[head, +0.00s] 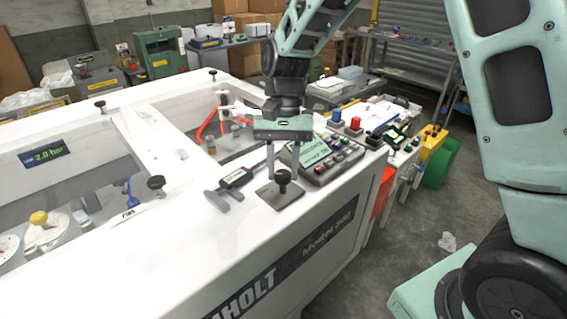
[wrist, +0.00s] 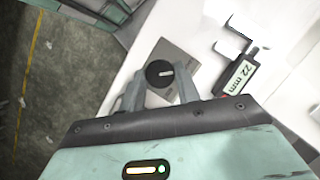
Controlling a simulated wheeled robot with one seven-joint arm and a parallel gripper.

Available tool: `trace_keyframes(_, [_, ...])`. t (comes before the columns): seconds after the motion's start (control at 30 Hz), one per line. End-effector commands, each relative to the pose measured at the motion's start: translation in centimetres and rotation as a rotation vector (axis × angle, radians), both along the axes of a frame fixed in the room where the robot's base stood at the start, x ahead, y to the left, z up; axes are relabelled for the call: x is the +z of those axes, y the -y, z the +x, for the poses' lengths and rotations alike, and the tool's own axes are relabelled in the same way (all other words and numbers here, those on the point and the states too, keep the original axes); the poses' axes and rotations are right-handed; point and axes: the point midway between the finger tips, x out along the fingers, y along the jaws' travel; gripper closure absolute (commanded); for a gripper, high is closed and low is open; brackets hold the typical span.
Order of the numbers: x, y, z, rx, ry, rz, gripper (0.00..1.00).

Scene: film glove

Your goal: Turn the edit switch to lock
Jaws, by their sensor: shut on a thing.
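The switch is a round black knob (head: 283,177) on a square grey plate (head: 268,191), on the white machine's top near its right-hand corner. In the wrist view the knob (wrist: 160,74) carries a short white mark pointing right. My gripper (head: 283,184) points down over the plate, with one finger on each side of the knob. The wrist view shows my gripper (wrist: 160,88) shut on the knob from both sides. Any lettering on the plate is too small to read, so I cannot tell which position the mark shows.
A digital caliper (head: 232,187) lies left of the plate; its display reads 72 mm in the wrist view (wrist: 240,75). A control box with a green screen (head: 312,152) stands close behind on the right. Other black knobs (head: 156,184) line the machine's rim. Open floor lies right.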

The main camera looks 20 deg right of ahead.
Motion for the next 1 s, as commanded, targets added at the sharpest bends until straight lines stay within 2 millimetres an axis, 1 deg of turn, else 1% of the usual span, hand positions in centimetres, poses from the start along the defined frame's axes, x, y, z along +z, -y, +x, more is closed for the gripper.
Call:
trace_keyframes(0.53, [0.01, 0.0, 0.05, 0.022, 0.002, 0.0, 0.91])
trace_keyframes(0.57, [0.01, 0.0, 0.05, 0.022, 0.002, 0.0, 0.59])
trace_keyframes(0.6, [0.01, 0.0, 0.05, 0.022, 0.002, 0.0, 0.48])
trace_keyframes(0.63, [0.01, 0.0, 0.05, 0.022, 0.002, 0.0, 0.46])
trace_keyframes(0.9, [0.04, 0.0, 0.06, 0.022, 0.001, 0.0, 0.46])
trace_keyframes(1.0, [0.44, 0.09, 0.29, 0.021, 0.003, 0.0, 0.46])
